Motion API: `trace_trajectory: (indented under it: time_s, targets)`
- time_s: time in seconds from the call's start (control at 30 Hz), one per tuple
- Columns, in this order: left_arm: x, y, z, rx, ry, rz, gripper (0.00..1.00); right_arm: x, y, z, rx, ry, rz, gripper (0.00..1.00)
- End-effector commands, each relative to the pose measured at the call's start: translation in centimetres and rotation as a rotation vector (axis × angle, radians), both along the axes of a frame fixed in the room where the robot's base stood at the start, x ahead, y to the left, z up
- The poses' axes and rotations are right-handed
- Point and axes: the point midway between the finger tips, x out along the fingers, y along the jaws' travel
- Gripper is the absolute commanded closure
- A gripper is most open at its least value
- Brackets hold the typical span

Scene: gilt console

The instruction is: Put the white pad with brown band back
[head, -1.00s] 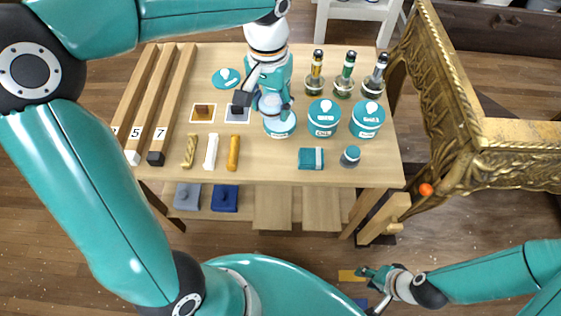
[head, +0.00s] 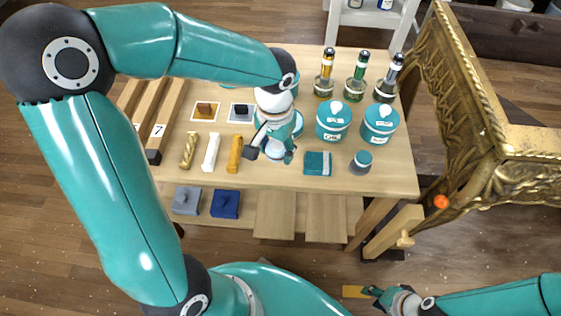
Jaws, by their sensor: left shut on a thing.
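My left gripper (head: 271,152) is over the front middle of the table, in front of an open teal jar (head: 291,126). It is shut on a small pale thing (head: 277,148), mostly hidden between the fingers. No brown band shows on it, so I cannot tell whether it is the white pad. No other white pad with a brown band is in clear view. My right gripper (head: 374,293) is low at the bottom of the view, beside a yellow piece (head: 355,291). Its fingers are too small to read.
Teal lidded jars (head: 333,121) and bottles (head: 325,75) stand at the right. A teal pad with a white band (head: 317,163) and a grey-teal pot (head: 361,162) are near the front. Several coloured bars (head: 211,152) lie at left. A gilt frame (head: 465,110) stands to the right.

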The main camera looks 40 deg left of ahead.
Motion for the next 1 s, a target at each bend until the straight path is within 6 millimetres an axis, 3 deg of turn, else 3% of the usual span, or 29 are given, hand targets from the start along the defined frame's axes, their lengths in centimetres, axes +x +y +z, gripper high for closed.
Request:
trace_trajectory:
  time_s: [0.3,0.7,0.73,0.87,1.0]
  targets:
    - [-0.1,0.0,-4.0,0.000,0.003,0.000,0.84,0.0,0.0,-1.1,0.000,0.000,0.000,0.60]
    - [-0.1,0.0,-4.6,0.000,0.000,0.000,0.84,0.0,0.0,-1.4,0.000,0.000,0.000,0.60]
    - [-0.1,0.0,-4.6,0.000,0.000,0.000,0.45,0.0,0.0,-1.4,0.000,0.000,0.000,0.60]
    - [-0.1,0.0,-4.5,0.000,0.000,0.000,0.23,0.0,0.0,-1.3,0.000,0.000,0.000,0.60]
    - [-0.1,0.0,-4.5,0.000,0.000,0.000,0.21,0.0,0.0,-1.2,0.000,0.000,0.000,0.60]
